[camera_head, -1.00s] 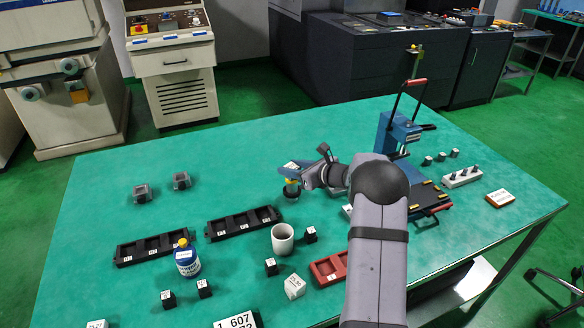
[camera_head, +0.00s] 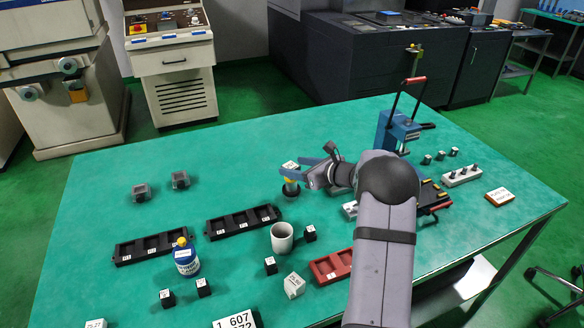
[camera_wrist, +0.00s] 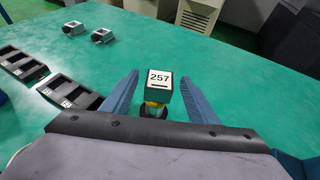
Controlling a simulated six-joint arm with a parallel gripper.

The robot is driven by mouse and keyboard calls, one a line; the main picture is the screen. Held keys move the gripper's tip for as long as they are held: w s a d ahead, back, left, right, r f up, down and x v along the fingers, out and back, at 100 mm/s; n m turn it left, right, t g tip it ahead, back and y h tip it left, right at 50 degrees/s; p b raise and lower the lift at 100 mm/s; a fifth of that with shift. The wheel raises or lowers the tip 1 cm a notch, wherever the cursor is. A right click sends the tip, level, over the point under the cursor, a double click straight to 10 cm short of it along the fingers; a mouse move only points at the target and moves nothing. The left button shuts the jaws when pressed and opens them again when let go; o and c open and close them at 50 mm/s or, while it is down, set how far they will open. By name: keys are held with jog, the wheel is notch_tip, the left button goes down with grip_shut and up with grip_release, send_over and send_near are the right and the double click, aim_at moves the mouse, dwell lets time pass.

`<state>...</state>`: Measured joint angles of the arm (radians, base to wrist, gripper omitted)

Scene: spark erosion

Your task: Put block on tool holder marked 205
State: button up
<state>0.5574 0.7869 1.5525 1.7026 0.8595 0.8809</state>
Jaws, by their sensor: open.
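A block (camera_wrist: 159,82) with a white top reading 257 sits on a yellow piece (camera_wrist: 155,105) above a round dark base (camera_wrist: 152,112) in the wrist view. In the head view, the block's white top (camera_head: 290,166), the yellow part (camera_head: 290,181) and the dark base (camera_head: 291,190) stand upright left of my wrist. My gripper (camera_wrist: 158,72) is open. Its blue fingers lie on either side of the block, with visible gaps in the wrist view. My gripper also shows in the head view (camera_head: 296,168). I cannot read a 205 mark anywhere.
Two black trays (camera_head: 118,256) (camera_head: 210,236) lie at left. A white cup (camera_head: 282,238), a blue bottle (camera_head: 186,258), a red tray (camera_head: 316,273) and several small dark cubes stand nearer the front. A blue press (camera_head: 385,133) stands at right.

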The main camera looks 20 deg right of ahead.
jog(key=b+v, duration=0.1)
jog(key=v, duration=0.8)
jog(key=shift+s+d, duration=0.15)
jog(key=shift+s, duration=0.15)
jog(key=shift+r, duration=0.15)
